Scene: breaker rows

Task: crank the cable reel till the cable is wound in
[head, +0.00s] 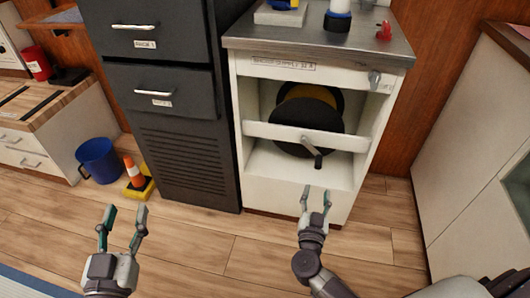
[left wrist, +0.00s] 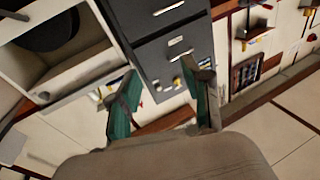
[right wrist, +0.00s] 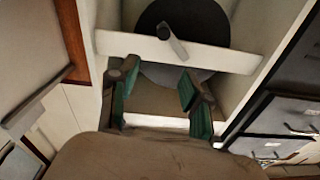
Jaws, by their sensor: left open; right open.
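The cable reel (head: 307,128) sits inside an open white cabinet (head: 346,176), a black disc with a yellow-brown drum behind it. A white crossbar runs across its front. Its crank handle (head: 318,160) points down and to the front below the bar; in the right wrist view the handle (right wrist: 172,42) shows in front of the crossbar. My right gripper (head: 316,192) is open and empty, just below and in front of the handle, apart from it. My left gripper (head: 125,212) is open and empty over the floor at the left. The cable itself cannot be made out.
A dark drawer cabinet (head: 165,122) stands left of the reel cabinet. A blue bucket (head: 98,160) and an orange cone (head: 134,172) on a yellow base are on the floor at left. A red item (head: 384,31) is on the cabinet top. The floor in front is clear.

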